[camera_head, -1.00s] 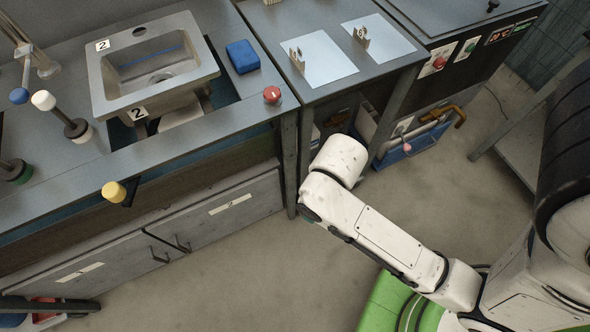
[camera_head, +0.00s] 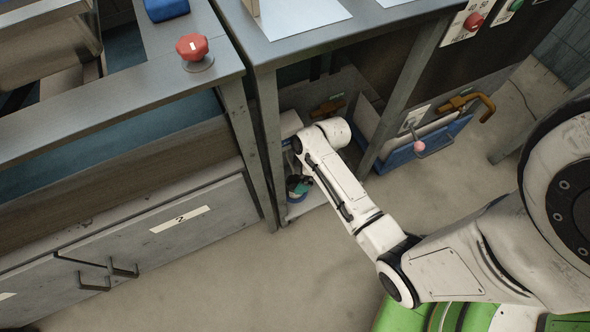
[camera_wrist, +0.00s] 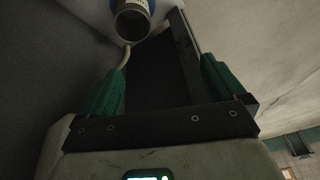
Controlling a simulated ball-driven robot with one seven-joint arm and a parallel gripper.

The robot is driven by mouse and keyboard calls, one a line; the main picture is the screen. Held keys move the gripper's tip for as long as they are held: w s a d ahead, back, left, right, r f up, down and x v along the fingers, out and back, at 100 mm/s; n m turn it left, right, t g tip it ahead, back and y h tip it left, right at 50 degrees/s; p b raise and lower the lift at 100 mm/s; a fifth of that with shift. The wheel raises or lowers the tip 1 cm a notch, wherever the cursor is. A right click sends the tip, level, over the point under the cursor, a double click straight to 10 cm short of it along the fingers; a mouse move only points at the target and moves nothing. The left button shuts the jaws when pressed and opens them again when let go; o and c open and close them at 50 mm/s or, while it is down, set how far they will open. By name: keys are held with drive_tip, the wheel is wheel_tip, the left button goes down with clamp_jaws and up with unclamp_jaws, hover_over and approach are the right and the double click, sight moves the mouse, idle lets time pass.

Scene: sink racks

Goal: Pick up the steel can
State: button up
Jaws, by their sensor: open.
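A steel can (camera_wrist: 132,22) with a blue and white label shows at the top of the wrist view, cut off by the frame edge, one round end facing the camera. My gripper (camera_wrist: 164,66) has its two green fingers spread apart with nothing held between them. The can is beyond the fingertips, towards the left finger, and I cannot tell the exact gap. In the head view, my arm reaches under the workbench. A bit of my gripper (camera_head: 303,187) shows low beside a bench leg, mostly hidden by my arm. I cannot make out the can clearly there.
The bench (camera_head: 330,38) is above my arm, with metal legs close on both sides. A blue bin (camera_head: 408,154) with a pink-knobbed lever and an orange pipe stands right of it. A red button (camera_head: 192,47) is on the left counter. The floor in front is clear.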

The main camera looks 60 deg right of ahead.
drive_tip(key=shift+n+t, duration=0.3)
drive_tip(key=shift+n, duration=0.2)
drive_tip(key=d+f+b, duration=0.1)
drive_tip(key=f, duration=0.1)
drive_tip(key=d+f+b, duration=0.1)
drive_tip(key=f, duration=0.2)
drive_tip(key=w+d+f+b, duration=0.1)
drive_tip(key=f, duration=0.1)
drive_tip(key=shift+d+f, duration=0.15)
drive_tip(key=shift+d, duration=0.15)
drive_tip(key=b+x, duration=0.3)
drive_tip(key=x, duration=0.3)
drive_tip(key=b, duration=0.3)
hover_over(293, 185)
drive_tip(key=s+a, duration=0.2)
drive_tip(key=f, duration=0.4)
drive_tip(key=shift+w+d, duration=0.1)
drive_tip(key=shift+w, duration=0.1)
drive_tip(key=shift+w+f, duration=0.2)
drive_tip(key=shift+f, duration=0.1)
drive_tip(key=c, duration=1.1)
drive_tip(key=shift+r, duration=0.1)
